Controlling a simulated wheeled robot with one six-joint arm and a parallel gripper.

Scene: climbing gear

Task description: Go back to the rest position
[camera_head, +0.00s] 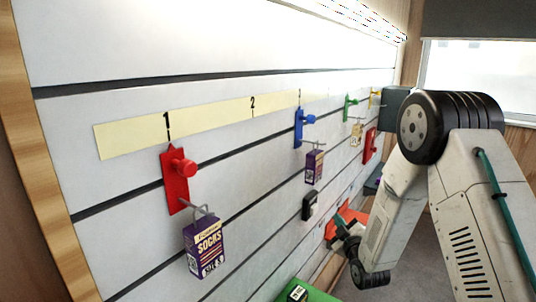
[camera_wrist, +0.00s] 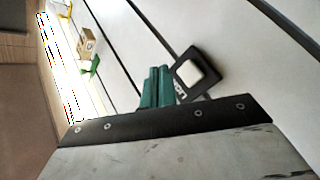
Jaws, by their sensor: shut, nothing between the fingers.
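My gripper (camera_wrist: 158,72) shows in the wrist view as two teal fingers held together, with nothing between them. It is in front of the white slatted wall (camera_head: 110,112), beside a black square switch (camera_wrist: 205,62) with a white button. I cannot tell the gap between the fingers and the wall. In the head view my arm comes in from the right and bends down; the gripper end (camera_head: 346,240) is low and small there, in front of a red-orange thing (camera_head: 358,214).
A red hook (camera_head: 174,185) under number 1 holds a purple socks box (camera_head: 204,248). A blue hook (camera_head: 299,130) holds another purple box (camera_head: 314,168). Green (camera_head: 350,106) and yellow hooks stand further along. A green thing (camera_head: 308,292) is at the bottom. Bare floor shows at lower right.

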